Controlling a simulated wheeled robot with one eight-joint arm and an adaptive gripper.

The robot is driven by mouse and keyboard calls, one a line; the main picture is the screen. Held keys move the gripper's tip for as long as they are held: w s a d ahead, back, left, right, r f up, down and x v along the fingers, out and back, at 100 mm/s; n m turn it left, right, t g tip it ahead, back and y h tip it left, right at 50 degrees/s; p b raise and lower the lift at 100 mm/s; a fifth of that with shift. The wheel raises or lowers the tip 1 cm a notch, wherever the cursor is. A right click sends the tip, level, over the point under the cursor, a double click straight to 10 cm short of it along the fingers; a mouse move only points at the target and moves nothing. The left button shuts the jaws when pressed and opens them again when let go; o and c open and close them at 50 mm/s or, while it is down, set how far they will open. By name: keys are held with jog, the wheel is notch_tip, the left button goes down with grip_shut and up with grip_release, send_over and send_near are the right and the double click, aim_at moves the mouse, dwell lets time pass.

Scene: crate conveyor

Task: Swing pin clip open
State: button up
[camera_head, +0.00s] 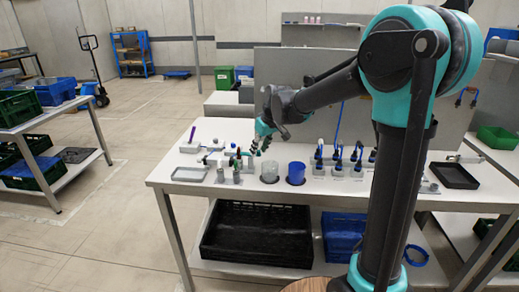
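My gripper (257,150) is at the end of my teal and dark grey arm, low over the left half of the white workbench (180,205). It is close to a cluster of small grey and teal fittings (236,165) standing on the bench. The fingers are too small to tell whether they are open or touching anything. I cannot make out the pin clip for certain among these fittings.
Several blue-topped fixtures (338,160) stand further right. A grey tray (190,174) is at the bench's left, a black tray (454,176) at its right. Black (257,236) and blue (343,235) crates sit below.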

grip_shut()
jog(key=shift+s+m, duration=0.1)
jog(key=shift+m, duration=0.2)
jog(key=s+m+h, duration=0.1)
jog(key=m, duration=0.3)
jog(key=a+m+h, duration=0.1)
jog(key=m+h, duration=0.1)
jog(key=m, duration=0.1)
jog(key=s+a+m+t+h, duration=0.1)
jog(key=m, duration=0.3)
jog(key=shift+s+a+m, duration=0.15)
jog(key=shift+s+m, duration=0.15)
jog(key=shift+h, duration=0.3)
dwell(0.4)
grip_release()
